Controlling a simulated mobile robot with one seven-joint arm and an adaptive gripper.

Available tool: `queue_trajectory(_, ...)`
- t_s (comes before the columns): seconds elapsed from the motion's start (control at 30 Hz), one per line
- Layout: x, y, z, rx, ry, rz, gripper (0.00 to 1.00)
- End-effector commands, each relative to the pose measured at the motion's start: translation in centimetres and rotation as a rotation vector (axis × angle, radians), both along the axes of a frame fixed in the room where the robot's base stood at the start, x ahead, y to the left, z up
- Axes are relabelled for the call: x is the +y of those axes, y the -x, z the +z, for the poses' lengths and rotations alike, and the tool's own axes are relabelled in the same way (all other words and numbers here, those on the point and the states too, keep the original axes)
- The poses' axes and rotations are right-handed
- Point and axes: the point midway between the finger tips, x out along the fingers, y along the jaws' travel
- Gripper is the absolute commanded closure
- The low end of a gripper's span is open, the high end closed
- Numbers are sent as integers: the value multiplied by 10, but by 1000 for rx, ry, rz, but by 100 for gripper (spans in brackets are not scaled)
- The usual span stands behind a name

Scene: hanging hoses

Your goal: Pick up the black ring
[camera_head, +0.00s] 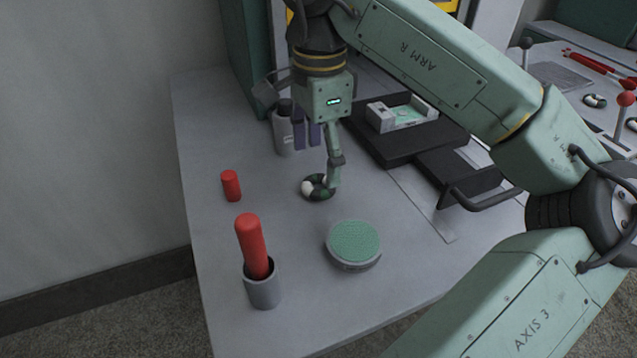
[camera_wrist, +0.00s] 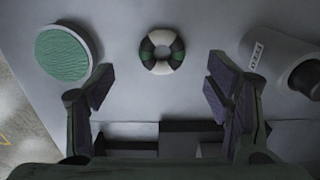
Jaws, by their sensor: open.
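The black ring (camera_head: 309,188) lies flat on the grey table, just below my gripper (camera_head: 319,162). It has a small centre hole and alternating black, white and green segments. One finger of my gripper overlaps its right side in the head view, so I cannot tell there whether they touch. In the wrist view the ring (camera_wrist: 147,47) is clear of both fingers, centred left to right and lying beyond the fingertips. My gripper (camera_wrist: 160,75) is open and empty, its purple-padded fingers wide apart.
A round green-topped puck (camera_head: 354,242), a red cylinder in a grey cup (camera_head: 263,289) and a short red cylinder (camera_head: 231,186) stand nearby. A grey canister (camera_head: 283,138) stands behind my gripper. Black platforms (camera_head: 400,142) lie to the right. The table's left side is mostly bare.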

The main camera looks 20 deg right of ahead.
Motion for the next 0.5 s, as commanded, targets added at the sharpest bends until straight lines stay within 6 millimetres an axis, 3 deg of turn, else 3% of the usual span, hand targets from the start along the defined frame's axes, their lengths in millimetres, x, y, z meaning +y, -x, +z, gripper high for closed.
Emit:
queue_trajectory(0.3, 0, -2, -42, 3, -1, 1, 27)
queue_trajectory(0.5, 0, -2, -51, 2, 1, 0, 27)
